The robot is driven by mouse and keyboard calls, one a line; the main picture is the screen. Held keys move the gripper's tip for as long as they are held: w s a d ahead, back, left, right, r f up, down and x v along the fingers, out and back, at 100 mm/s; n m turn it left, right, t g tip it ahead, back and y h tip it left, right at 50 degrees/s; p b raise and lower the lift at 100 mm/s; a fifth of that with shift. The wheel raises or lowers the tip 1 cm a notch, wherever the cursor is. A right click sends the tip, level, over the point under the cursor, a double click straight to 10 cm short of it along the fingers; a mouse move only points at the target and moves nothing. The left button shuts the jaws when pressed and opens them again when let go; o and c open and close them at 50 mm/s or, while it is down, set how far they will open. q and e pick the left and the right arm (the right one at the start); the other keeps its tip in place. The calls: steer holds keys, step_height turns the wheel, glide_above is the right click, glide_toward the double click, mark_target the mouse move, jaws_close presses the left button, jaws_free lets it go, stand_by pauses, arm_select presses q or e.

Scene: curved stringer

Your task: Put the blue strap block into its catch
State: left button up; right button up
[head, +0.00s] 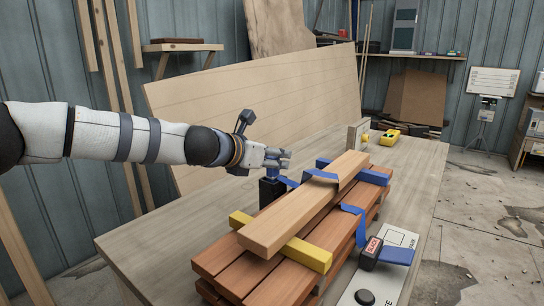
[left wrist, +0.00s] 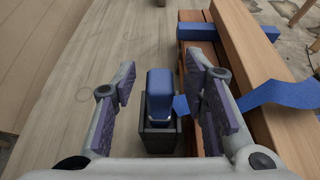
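The blue strap block (left wrist: 159,92) stands upright at the dark catch (left wrist: 158,135), its lower end at the catch's mouth; how deep it sits I cannot tell. In the head view the black catch (head: 271,193) stands on the table left of the wood stack, with the blue block (head: 272,173) above it. A blue strap (head: 322,174) runs from there over the top board. My left gripper (head: 285,158) is over the catch. In the left wrist view its open fingers (left wrist: 163,97) stand on both sides of the block, with gaps. My right gripper is out of view.
The top plank (head: 305,207) lies on a yellow bar (head: 281,241) and a blue bar (head: 373,176) over reddish boards. A box with a red label (head: 371,250) is at the right. A yellow case (head: 390,137) stands behind. The table (head: 170,230) is clear at left.

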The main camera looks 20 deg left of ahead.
arm_select(q)
steer(key=shift+r, duration=0.1)
steer(key=p+v, duration=0.2)
steer(key=v, duration=1)
steer(key=shift+p, duration=0.35)
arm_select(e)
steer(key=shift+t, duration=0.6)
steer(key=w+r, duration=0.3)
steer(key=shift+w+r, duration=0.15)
arm_select(q)
steer(key=shift+r, duration=0.1)
